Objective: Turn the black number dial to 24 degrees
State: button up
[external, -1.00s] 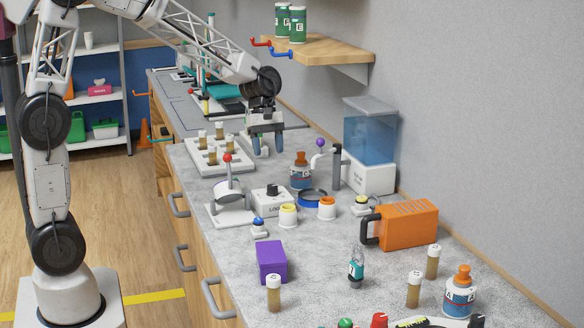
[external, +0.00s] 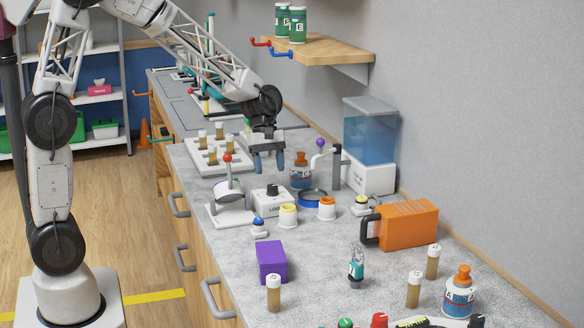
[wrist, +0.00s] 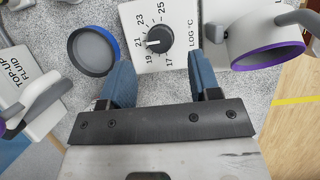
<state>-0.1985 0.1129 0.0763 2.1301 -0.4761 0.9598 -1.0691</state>
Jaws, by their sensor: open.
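The black number dial (wrist: 159,39) sits on a white box (wrist: 181,16) marked LOG °C, with numbers from 17 to 25 around it. Its white pointer mark faces left in the wrist view and appears to be near 21. In the external view the dial (external: 272,188) stands on top of the box, on the grey counter (external: 330,270). My gripper (external: 269,164) is open and empty, above and behind the dial, apart from it. In the wrist view its two blue fingers (wrist: 161,70) are spread, with the dial ahead between their lines.
A blue ring-shaped dish (wrist: 94,51) lies beside the box. A bottle (external: 300,172) stands close to my fingers.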

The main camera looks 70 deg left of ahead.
aim_at(272, 186)
jog(key=shift+x, duration=2.6)
jog(key=c, duration=0.9)
